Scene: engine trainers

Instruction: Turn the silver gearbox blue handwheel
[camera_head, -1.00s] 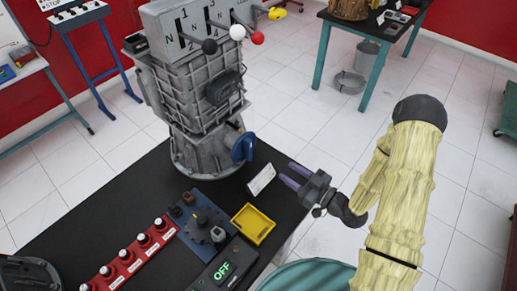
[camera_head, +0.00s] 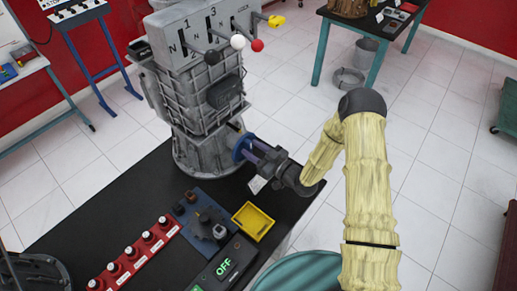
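The silver gearbox (camera_head: 187,88) stands upright at the back of the black table. Its blue handwheel (camera_head: 239,148) sits low on its right side and is partly covered by my fingers. The fingertips are at the wheel's rim, with a gap visible between the fingers. I cannot tell whether they touch the wheel.
A yellow tray (camera_head: 253,221), a box reading OFF (camera_head: 224,266) and a red button strip (camera_head: 133,255) lie on the black table (camera_head: 95,210). Shift levers with black, white and red knobs stick out above.

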